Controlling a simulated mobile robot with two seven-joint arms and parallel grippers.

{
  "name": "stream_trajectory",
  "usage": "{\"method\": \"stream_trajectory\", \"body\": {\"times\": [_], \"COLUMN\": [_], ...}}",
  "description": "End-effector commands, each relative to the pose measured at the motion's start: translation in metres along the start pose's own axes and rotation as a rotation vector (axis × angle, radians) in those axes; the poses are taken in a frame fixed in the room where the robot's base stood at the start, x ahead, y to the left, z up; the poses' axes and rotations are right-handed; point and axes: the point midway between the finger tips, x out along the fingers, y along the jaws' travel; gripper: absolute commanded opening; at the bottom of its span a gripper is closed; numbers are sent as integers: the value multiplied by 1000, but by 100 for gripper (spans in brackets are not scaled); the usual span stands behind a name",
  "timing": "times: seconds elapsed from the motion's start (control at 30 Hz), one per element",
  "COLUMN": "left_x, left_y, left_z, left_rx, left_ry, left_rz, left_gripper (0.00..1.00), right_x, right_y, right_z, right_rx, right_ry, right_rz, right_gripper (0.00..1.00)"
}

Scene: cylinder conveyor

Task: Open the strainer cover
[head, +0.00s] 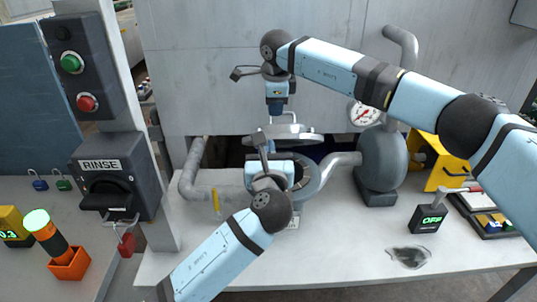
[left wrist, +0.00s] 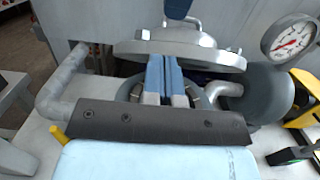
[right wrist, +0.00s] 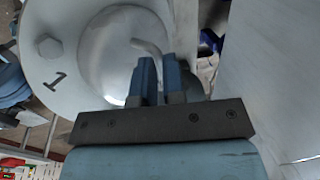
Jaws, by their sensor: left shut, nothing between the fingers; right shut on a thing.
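The strainer cover (head: 300,137) is a round grey metal lid with a domed middle and a bent bar handle. It sits raised above the strainer body (head: 303,178), with a gap showing under its rim in the left wrist view (left wrist: 150,47). My right gripper (head: 277,115) is above the cover, shut on the handle (right wrist: 146,47). My left gripper (head: 270,146) is shut and empty, in front of the strainer and just below the cover. It hides part of the body's opening.
Grey pipes join the strainer, with a rounded tank (head: 382,160) and a pressure gauge (head: 363,113) at right. A RINSE switch box (head: 105,180) stands at left. A display box (head: 428,219) reads OFF.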

Motion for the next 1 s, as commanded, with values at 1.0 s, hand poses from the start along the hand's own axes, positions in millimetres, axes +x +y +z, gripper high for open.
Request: {"method": "stream_trajectory", "body": {"times": [1.0], "left_x": [9], "left_y": [1], "left_z": [6], "left_rx": [2], "left_ry": [7], "left_rz": [3], "left_gripper": [0], "right_x": [3], "right_y": [1], "right_z": [-1], "right_rx": [0], "right_ry": [2], "right_rz": [4], "right_gripper": [36]}}
